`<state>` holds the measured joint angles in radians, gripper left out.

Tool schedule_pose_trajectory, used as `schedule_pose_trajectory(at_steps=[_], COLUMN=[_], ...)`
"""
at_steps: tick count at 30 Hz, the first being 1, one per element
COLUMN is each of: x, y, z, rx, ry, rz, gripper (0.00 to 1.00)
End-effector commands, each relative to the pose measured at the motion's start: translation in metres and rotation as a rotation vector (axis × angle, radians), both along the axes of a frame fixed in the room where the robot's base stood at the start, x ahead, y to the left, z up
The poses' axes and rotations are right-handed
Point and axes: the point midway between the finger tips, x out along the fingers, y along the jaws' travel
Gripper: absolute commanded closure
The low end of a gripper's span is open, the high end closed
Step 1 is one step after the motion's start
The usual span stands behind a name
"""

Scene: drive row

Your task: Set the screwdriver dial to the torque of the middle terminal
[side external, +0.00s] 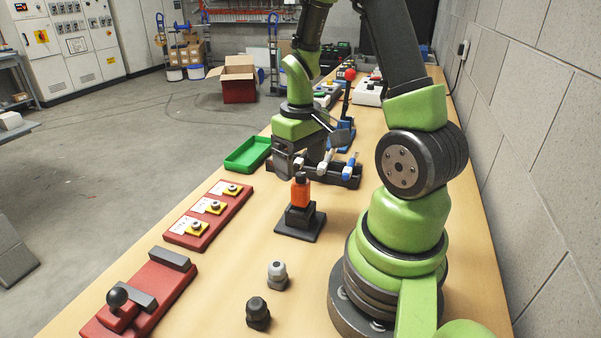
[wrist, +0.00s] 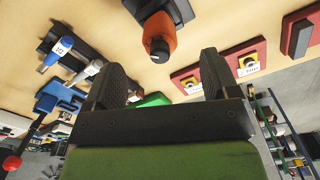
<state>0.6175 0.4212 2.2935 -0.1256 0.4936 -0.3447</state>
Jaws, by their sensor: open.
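The orange screwdriver (side external: 300,191) stands upright in a black holder (side external: 300,222) on the bench, its black dial on top. In the wrist view the screwdriver (wrist: 160,30) shows at top centre, dial end toward me; the dial setting is not readable. A red terminal board (side external: 243,200) left of it carries three yellow terminals with white labels. The middle terminal (side external: 213,206) has a label too small to read. My gripper (wrist: 167,65) is open and empty, its fingers apart. In the side view it hangs just behind the screwdriver, apart from it.
A black rack (side external: 345,178) with blue and white handled tools stands behind the screwdriver. A green tray (side external: 248,155) lies left of it. A red fixture with a black knob (side external: 117,297) is front left. Two cable glands (side external: 277,275) (side external: 258,313) stand in front.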

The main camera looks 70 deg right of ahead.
Motion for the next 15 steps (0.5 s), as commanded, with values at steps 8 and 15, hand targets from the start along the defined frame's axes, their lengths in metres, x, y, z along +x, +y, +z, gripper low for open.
schedule_pose_trajectory(at_steps=[8,15], x=[0.0,0.0], y=[0.0,0.0], z=[0.024,0.044], rx=[-0.002,-0.002], ry=[-0.003,-0.002], rz=[0.001,0.001], gripper=[0.19,0.19])
